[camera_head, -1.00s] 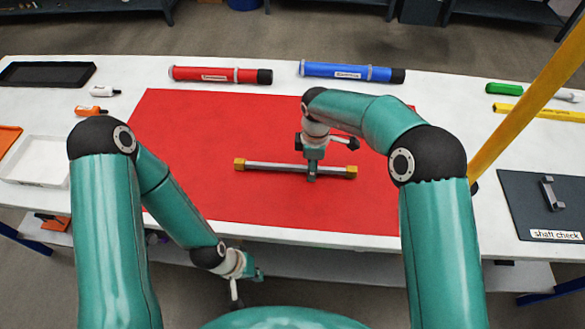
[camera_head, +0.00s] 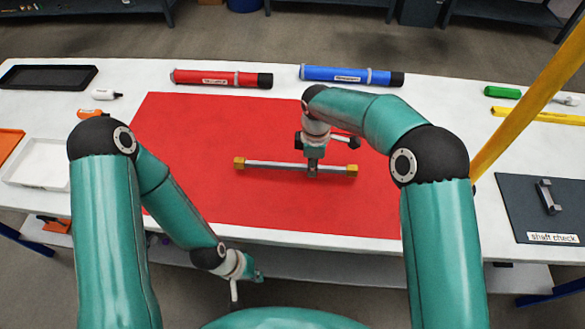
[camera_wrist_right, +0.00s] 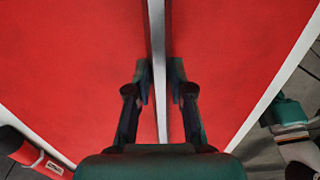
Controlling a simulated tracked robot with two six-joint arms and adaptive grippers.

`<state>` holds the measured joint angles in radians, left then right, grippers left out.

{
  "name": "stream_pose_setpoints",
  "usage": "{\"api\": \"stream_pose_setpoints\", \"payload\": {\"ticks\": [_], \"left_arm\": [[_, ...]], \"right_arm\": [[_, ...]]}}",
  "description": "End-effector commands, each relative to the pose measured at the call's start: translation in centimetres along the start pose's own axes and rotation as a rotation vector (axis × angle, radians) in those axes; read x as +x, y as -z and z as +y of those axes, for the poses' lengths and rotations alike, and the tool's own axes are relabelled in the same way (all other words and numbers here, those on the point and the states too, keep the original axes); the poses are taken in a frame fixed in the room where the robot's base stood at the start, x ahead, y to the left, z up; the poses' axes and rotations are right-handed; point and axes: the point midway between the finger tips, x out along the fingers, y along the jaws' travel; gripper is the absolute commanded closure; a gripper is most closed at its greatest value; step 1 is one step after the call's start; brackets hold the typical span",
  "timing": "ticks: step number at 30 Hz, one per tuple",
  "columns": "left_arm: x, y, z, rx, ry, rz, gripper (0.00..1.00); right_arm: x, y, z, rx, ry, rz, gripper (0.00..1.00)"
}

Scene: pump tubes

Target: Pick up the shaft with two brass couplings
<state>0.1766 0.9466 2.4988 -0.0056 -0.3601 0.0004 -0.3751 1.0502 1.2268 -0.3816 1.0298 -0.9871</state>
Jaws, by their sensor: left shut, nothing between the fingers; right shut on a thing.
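The shaft (camera_head: 275,165) is a thin grey rod with a brass coupling at its left end (camera_head: 239,163) and another at its right end (camera_head: 352,170). It lies roughly level across the red mat (camera_head: 200,130). My right gripper (camera_head: 312,172) points down and is shut on the shaft, right of its middle; the right wrist view also shows the fingers (camera_wrist_right: 160,80) on both sides of the rod (camera_wrist_right: 158,40). I cannot tell whether the shaft is clear of the mat. My left gripper (camera_head: 255,276) is shut and empty, low in front of the table's near edge.
A red tube (camera_head: 215,78) and a blue tube (camera_head: 335,74) lie behind the mat. A shaft check board (camera_head: 520,215) with a grey bracket (camera_head: 547,195) is at right. A yellow post (camera_head: 530,95) rises at right. A black tray (camera_head: 45,77) and a white tray (camera_head: 40,160) are at left.

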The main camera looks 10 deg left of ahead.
Motion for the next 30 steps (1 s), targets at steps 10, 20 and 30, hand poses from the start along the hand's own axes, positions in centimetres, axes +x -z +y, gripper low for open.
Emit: {"api": "stream_pose_setpoints", "payload": {"ticks": [10,20,30], "left_arm": [[-1.9,0.0,0.7,0.000,0.000,0.000,1.00],[-3.2,0.0,1.1,0.000,0.000,0.000,1.00],[-3.1,0.0,1.1,0.000,0.000,0.000,1.00]], "right_arm": [[-3.1,0.0,0.0,0.001,-0.002,0.001,1.00],[-5.2,0.0,0.1,0.001,-0.002,0.002,1.00],[-5.2,-0.1,0.0,0.002,-0.002,0.001,1.00]]}}
